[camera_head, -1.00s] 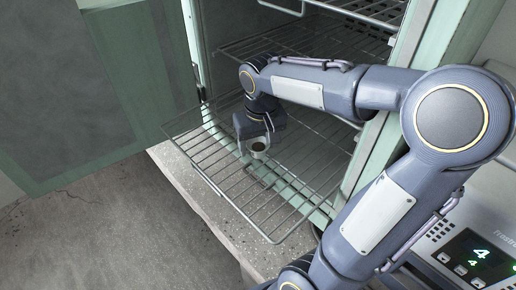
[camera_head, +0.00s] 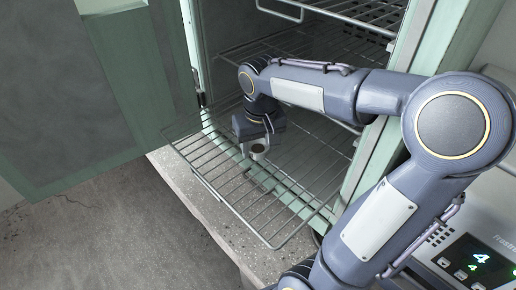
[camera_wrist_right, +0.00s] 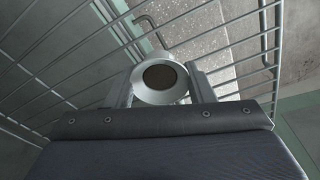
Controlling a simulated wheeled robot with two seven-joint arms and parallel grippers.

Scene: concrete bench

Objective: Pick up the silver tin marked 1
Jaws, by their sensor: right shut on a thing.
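The silver tin (camera_head: 258,150) is a small round metal tin with a dark round top. It sits between the fingers of my right gripper (camera_head: 257,147), low over the pulled-out wire rack. In the right wrist view the tin (camera_wrist_right: 160,84) shows from above, with a finger of the right gripper (camera_wrist_right: 160,90) on each side, closed on it. No number can be read on it. I cannot tell whether its base touches the rack. My left gripper is not in view.
The wire rack (camera_head: 215,165) slides out of an open green cabinet, over a concrete ledge (camera_head: 172,168). More wire racks (camera_head: 350,14) are above. The green door (camera_head: 90,90) stands open at left. A panel with a lit display (camera_head: 478,258) is at lower right.

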